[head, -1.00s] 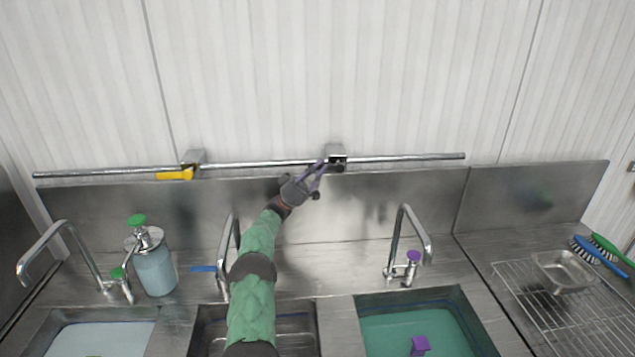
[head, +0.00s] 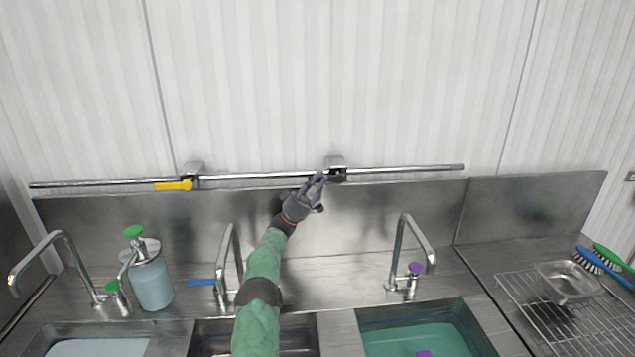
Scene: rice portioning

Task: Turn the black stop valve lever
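The black stop valve lever (head: 338,177) is a small dark shape at the right-hand valve on the horizontal wall pipe (head: 255,176). It is too small and too close to the gripper for its angle to be clear. My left gripper (head: 321,193) is just left of and below this valve, in front of the steel backsplash. Its two fingers are spread apart, with one pointing up toward the valve and one lower down. I see nothing between them. Whether the upper finger touches the lever cannot be told. My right gripper is not in view.
A yellow lever (head: 174,185) sits at the left valve on the pipe. Below stand several faucets, a soap dispenser (head: 152,282) and sinks, one with green water (head: 415,334). A wire rack (head: 535,310), a metal pan (head: 568,282) and brushes lie at right.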

